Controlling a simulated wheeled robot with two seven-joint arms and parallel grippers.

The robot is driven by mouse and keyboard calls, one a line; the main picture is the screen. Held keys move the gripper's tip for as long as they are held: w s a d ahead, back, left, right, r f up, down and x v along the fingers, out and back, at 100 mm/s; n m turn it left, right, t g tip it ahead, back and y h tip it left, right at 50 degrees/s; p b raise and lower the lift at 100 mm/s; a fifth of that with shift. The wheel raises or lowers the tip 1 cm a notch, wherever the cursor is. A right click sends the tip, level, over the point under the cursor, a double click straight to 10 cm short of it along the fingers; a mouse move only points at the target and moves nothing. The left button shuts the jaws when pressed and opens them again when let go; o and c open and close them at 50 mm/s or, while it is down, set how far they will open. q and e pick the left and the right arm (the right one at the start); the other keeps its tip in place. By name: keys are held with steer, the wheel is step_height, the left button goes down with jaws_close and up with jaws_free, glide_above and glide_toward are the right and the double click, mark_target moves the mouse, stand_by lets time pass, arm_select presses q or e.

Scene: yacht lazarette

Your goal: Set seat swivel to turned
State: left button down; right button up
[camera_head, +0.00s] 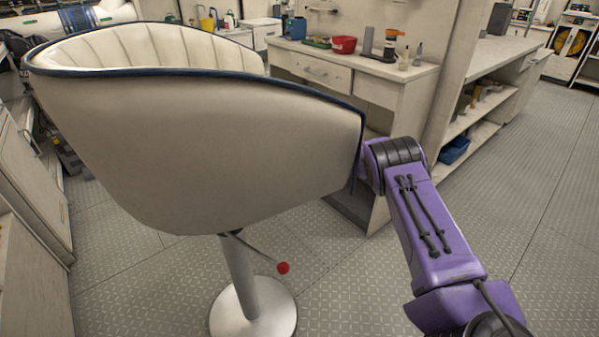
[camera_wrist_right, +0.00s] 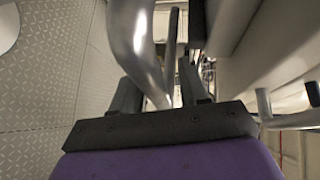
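The seat (camera_head: 200,145) is a cream bucket chair with navy trim on a silver pedestal (camera_head: 240,280) with a round base. Its open top faces up and away, and its rounded outer shell faces me. A lever with a red knob (camera_head: 283,268) sticks out under the shell. My right arm reaches past the seat's right edge; its gripper is hidden in the head view. In the right wrist view my right gripper (camera_wrist_right: 158,85) has its dark fingers apart around a curved silver tube (camera_wrist_right: 138,40). I cannot tell whether both fingers touch it. My left gripper is not in view.
A workbench with drawers (camera_head: 310,70) stands behind the seat, with a red bowl (camera_head: 344,45) and small bottles on top. Open shelves (camera_head: 475,115) stand at the right, and a cabinet (camera_head: 30,185) at the left. The patterned floor at the right (camera_head: 540,200) is clear.

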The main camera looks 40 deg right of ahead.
steer(key=v, duration=1)
